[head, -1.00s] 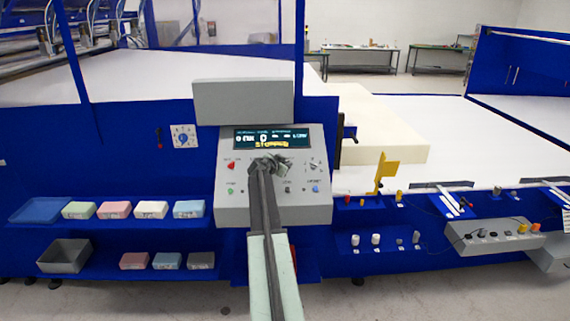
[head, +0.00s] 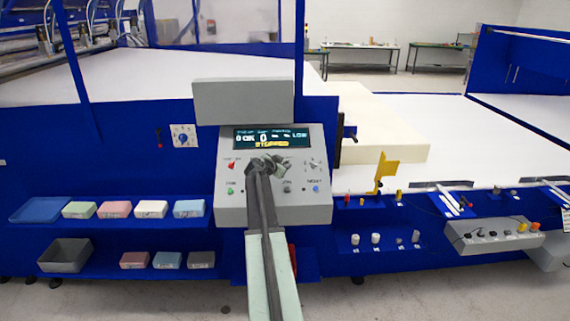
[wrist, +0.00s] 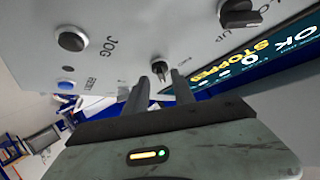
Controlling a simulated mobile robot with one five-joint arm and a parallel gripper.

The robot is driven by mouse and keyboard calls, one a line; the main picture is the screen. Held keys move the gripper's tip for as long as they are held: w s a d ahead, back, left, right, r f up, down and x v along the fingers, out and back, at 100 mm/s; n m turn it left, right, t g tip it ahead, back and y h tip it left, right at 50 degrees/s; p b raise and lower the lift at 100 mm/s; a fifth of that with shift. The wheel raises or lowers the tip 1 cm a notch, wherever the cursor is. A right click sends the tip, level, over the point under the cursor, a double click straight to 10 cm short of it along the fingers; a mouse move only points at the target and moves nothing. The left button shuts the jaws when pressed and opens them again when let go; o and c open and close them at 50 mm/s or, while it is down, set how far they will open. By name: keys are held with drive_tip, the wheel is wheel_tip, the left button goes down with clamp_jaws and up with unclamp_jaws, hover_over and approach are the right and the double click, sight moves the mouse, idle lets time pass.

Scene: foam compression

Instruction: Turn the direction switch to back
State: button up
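The grey control panel (head: 222,208) stands in the middle of the head view. In the wrist view a small dark switch (wrist: 157,66) with a pale mark sits on it, just beyond the tips of my gripper (wrist: 159,77). Its label is too blurred to read, so I cannot confirm it is the direction switch. My gripper's two dark fingers are apart, with the switch lined up between them; I cannot tell whether they touch it. In the head view my gripper (head: 283,165) covers the panel's middle. A switch (head: 313,165) shows at the panel's right.
A larger black knob (wrist: 238,14), the JOG button (wrist: 72,39) and a blue RESET button (wrist: 66,85) sit near my gripper. The display (head: 271,138) reads STOPPED. Foam blocks lie on shelves at left; a large foam slab (head: 385,125) lies behind at right.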

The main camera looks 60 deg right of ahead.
drive_tip(key=p+v, duration=0.1)
drive_tip(key=v, duration=0.4)
drive_tip(key=shift+s+a+r+p, duration=0.1)
drive_tip(key=shift+a+p, duration=0.2)
drive_tip(key=shift+a, duration=0.1)
